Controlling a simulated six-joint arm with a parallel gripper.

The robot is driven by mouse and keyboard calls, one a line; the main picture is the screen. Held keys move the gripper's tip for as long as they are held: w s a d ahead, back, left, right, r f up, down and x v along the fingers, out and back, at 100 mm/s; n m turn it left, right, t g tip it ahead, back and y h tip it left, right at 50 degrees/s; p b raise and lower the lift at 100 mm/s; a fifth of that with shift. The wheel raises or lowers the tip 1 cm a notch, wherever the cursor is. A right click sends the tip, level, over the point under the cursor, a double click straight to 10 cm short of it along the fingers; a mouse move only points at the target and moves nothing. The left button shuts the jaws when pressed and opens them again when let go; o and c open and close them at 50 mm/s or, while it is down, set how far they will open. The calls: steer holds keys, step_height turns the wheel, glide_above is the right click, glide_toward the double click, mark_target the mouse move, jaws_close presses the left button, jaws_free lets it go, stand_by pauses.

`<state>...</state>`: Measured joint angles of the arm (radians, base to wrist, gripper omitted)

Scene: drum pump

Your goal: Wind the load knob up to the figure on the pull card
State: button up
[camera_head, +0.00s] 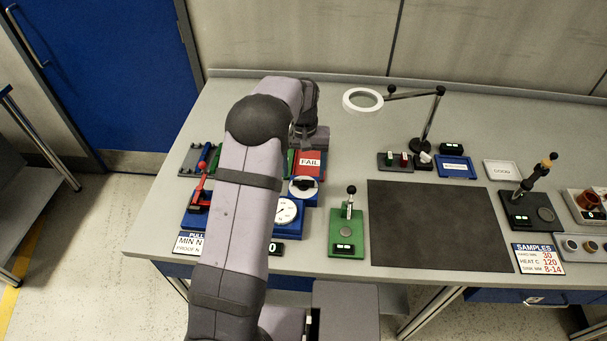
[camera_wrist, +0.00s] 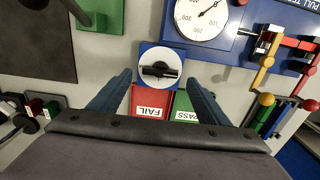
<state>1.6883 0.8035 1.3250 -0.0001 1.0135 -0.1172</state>
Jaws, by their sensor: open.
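The load knob (camera_head: 303,187) is a round white dial with a black grip bar on a blue base, right of my arm. In the wrist view the knob (camera_wrist: 160,69) lies ahead between my fingertips, its bar running roughly sideways. My gripper (camera_wrist: 159,77) is open and empty, its two blue fingers apart on either side of the knob's base; contact is not visible. The pull card (camera_head: 187,244) stands at the table's front left, its figures hidden by my arm. A dial gauge (camera_head: 286,211) sits beside the knob, also in the wrist view (camera_wrist: 201,17).
A red FAIL tray (camera_head: 311,162) and a green PASS tray (camera_wrist: 187,106) lie by the knob. A red-handled puller (camera_head: 199,191) stands left of my arm. A green lever unit (camera_head: 346,232) and dark mat (camera_head: 440,225) lie right.

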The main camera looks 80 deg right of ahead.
mark_target(303, 181)
steer(key=shift+f+p, duration=0.5)
steer(key=shift+f, duration=1.3)
steer(key=c, duration=1.1)
steer(key=shift+o, duration=0.2)
steer(key=shift+m+b, duration=0.4)
steer(key=shift+m, duration=0.5)
steer(key=o, duration=1.1)
steer(key=shift+c, duration=0.2)
steer(key=shift+r, duration=0.1)
